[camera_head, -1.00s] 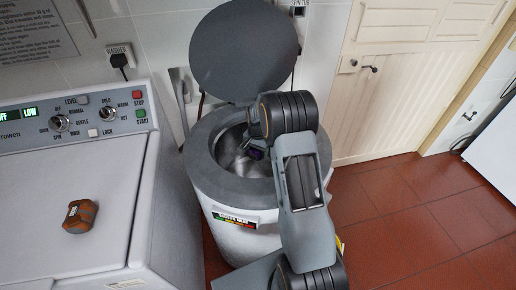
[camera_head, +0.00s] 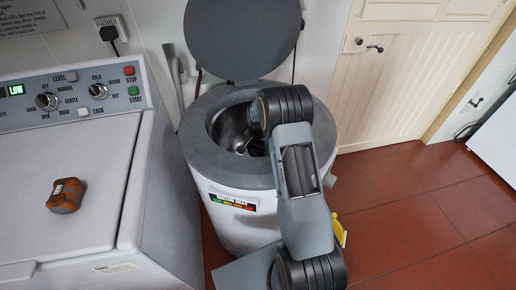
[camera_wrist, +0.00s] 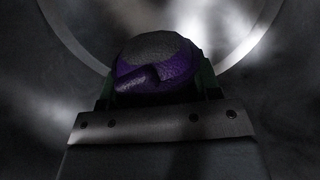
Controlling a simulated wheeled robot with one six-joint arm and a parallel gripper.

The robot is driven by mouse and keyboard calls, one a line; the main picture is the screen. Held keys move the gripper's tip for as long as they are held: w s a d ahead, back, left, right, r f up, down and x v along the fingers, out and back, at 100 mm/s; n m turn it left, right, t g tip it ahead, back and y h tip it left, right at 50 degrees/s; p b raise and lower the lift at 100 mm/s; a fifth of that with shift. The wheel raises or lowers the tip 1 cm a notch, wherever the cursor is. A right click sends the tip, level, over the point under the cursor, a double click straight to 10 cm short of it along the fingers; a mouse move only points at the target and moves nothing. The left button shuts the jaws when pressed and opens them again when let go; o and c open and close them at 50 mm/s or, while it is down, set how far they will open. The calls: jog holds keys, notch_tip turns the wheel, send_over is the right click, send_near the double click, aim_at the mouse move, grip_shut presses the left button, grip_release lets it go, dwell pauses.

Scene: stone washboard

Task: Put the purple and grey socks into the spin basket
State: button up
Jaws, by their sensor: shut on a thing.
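The spin basket (camera_head: 229,128) is the metal drum inside the round grey-topped spinner (camera_head: 196,150), whose lid stands open. My arm reaches over the rim, and my gripper is down inside the drum, hidden by the arm in the head view. In the wrist view my gripper (camera_wrist: 157,98) is shut on a purple and grey sock bundle (camera_wrist: 155,68), with the curved metal wall around it. Whether the bundle touches the basket floor cannot be told. No other sock shows.
A washing machine (camera_head: 100,180) stands at the left with an orange-brown object (camera_head: 66,195) on its top. The round grey lid (camera_head: 240,38) is raised behind the drum. Red tiled floor (camera_head: 410,215) is free at the right, before a cream door (camera_head: 420,80).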

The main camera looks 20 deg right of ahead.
jog(key=o, duration=1.1)
notch_tip(320, 180, up, 13)
jog(key=s+a+r+n+t+p, duration=0.2)
jog(key=s+a+r+n+p, duration=0.4)
jog(key=s+r, duration=0.55)
jog(key=s+a+r+n, duration=0.2)
jog(key=s, duration=0.4)
jog(key=s+a+r+n+t+p, duration=0.1)
jog(key=s+a+r+n, duration=0.1)
jog(key=s, duration=0.5)
jog(key=shift+a+r+t, duration=0.3)
jog(key=shift+a+r, duration=0.25)
jog(key=shift+a, duration=0.05)
jog(key=shift+s, duration=0.1)
